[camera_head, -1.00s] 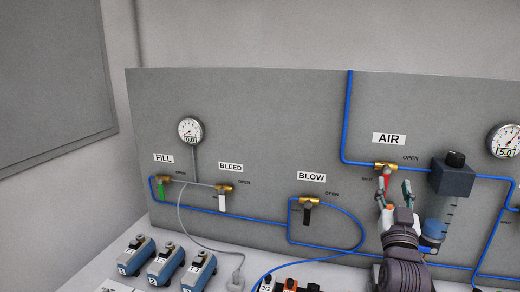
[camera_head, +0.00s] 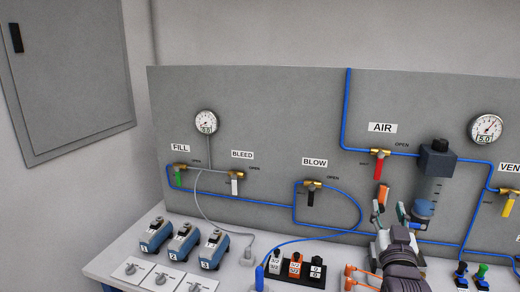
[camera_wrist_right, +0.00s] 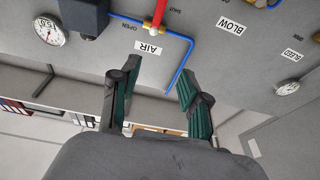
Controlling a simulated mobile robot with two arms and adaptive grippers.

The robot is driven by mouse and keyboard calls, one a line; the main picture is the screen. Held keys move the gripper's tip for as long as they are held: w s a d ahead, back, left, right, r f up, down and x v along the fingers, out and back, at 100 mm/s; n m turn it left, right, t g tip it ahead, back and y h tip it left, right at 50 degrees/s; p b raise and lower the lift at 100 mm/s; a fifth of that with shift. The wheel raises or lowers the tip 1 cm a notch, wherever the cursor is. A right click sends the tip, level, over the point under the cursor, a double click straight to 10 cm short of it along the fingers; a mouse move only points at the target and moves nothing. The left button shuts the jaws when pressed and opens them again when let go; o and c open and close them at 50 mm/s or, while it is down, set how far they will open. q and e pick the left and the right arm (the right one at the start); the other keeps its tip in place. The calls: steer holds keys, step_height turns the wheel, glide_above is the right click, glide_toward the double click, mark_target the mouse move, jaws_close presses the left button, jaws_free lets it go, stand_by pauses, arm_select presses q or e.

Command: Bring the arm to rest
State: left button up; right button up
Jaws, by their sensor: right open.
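My right gripper (camera_head: 390,211) is open and empty in the head view, low in front of the panel (camera_head: 270,110). It is below the AIR valve's red handle (camera_head: 377,166), which hangs down and is apart from the fingers. The right wrist view shows the panel upside down, with the two dark green fingers (camera_wrist_right: 155,88) spread and nothing between them. The red handle (camera_wrist_right: 158,15) shows beyond them at the top of that view. A small orange piece shows beside the fingertips in the head view; I cannot tell what it belongs to. My left gripper is not in view.
A filter bowl (camera_head: 428,190) hangs on the panel just right of my right gripper. Blue numbered units (camera_head: 184,244) and a black block of switches (camera_head: 295,269) stand on the bench. A blue hose (camera_head: 300,240) crosses the bench's back.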

steer(key=s+a+f+n+g+y, duration=0.2)
steer(key=s+a+f+g, duration=0.15)
steer(key=s+f, duration=0.55)
steer(key=s+a+f+n+g+y, duration=0.15)
steer(key=s+f+g, duration=0.4)
steer(key=f, duration=0.85)
steer(key=s+a+f+n+g+y, duration=0.15)
steer(key=s+f+g, duration=0.25)
steer(key=s, duration=0.7)
steer(key=s+a+f+g, duration=0.3)
steer(key=s+f, duration=0.2)
steer(key=s, duration=0.6)
step_height(320, 180, down, 32)
steer(key=s+g+b, duration=0.1)
steer(key=g+b, duration=0.1)
steer(key=b, duration=0.4)
arm_select(q)
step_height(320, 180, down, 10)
steer(key=b, duration=0.4)
arm_select(e)
steer(key=s+d+f+g, duration=0.1)
steer(key=s+d+f, duration=0.2)
steer(key=s+f, duration=1.3)
step_height(320, 180, down, 4)
steer(key=shift+s+d+f, duration=0.1)
steer(key=shift+s+d, duration=0.1)
steer(key=shift+s, duration=0.1)
steer(key=shift+s, duration=0.1)
